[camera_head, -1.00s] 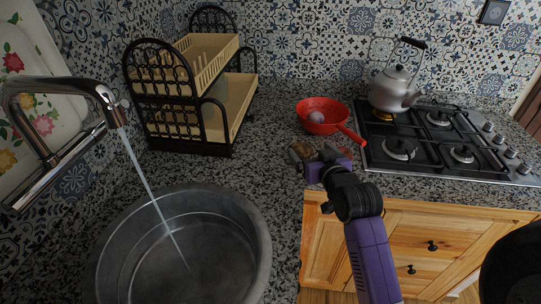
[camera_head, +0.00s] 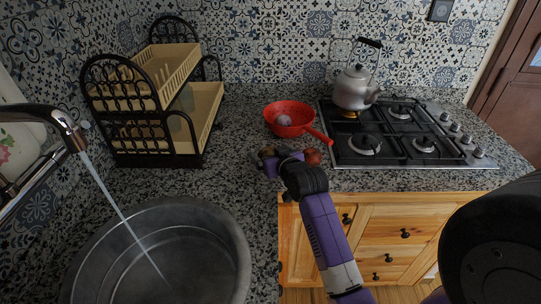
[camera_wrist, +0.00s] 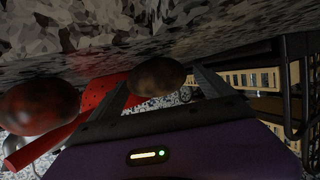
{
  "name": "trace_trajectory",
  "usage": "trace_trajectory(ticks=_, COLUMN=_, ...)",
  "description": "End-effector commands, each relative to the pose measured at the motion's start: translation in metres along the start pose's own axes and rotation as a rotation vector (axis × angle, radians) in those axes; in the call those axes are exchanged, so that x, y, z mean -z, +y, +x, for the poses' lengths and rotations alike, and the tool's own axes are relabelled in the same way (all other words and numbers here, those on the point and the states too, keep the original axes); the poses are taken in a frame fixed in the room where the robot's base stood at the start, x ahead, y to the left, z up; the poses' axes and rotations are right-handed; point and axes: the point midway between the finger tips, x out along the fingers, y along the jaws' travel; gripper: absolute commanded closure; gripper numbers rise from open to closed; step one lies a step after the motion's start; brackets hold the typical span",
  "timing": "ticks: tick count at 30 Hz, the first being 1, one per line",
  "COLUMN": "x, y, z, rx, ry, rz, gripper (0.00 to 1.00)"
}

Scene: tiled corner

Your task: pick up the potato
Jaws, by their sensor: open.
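The potato, brown and rounded, lies on the speckled counter. In the head view the potato (camera_head: 267,152) is at the tip of my gripper (camera_head: 272,161), partly hidden by it. In the wrist view the potato (camera_wrist: 155,76) appears between the two fingers of my gripper (camera_wrist: 161,84). The fingers are open, one on each side of it in the picture; I cannot tell whether they touch it.
A round reddish item (camera_head: 312,156) lies close by my gripper, also large in the wrist view (camera_wrist: 40,106). Behind are a red colander (camera_head: 292,131) holding a pale round item (camera_head: 283,120), a stove (camera_head: 400,150) with a kettle (camera_head: 353,90), and a dish rack (camera_head: 140,140). A sink basin (camera_head: 225,230) is front left.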

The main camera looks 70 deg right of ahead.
Motion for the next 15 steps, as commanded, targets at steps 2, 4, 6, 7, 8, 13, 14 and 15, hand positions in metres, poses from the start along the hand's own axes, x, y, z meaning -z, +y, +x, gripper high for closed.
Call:
trace_trajectory(ticks=2, x=-0.0001, y=-0.0001, z=-0.0002, rx=0.000, ry=0.000, rz=0.000, gripper=0.08)
trace_trajectory(ticks=4, x=-0.0001, y=-0.0001, z=-0.0003, rx=0.000, ry=0.000, rz=0.000, gripper=0.14)
trace_trajectory(ticks=6, x=-0.0001, y=-0.0001, z=-0.0003, rx=0.000, ry=0.000, rz=0.000, gripper=0.28)
trace_trajectory(ticks=7, x=-0.0001, y=-0.0001, z=-0.0004, rx=0.000, ry=0.000, rz=0.000, gripper=0.33)
trace_trajectory(ticks=8, x=-0.0001, y=-0.0001, z=-0.0004, rx=0.000, ry=0.000, rz=0.000, gripper=0.39)
trace_trajectory(ticks=13, x=0.0000, y=-0.0001, z=-0.0005, rx=0.000, ry=0.000, rz=0.000, gripper=0.73)
trace_trajectory(ticks=14, x=0.0000, y=-0.0001, z=-0.0005, rx=0.000, ry=0.000, rz=0.000, gripper=0.79)
trace_trajectory(ticks=15, x=0.0006, y=-0.0001, z=-0.0006, rx=0.000, ry=0.002, rz=0.000, gripper=0.80)
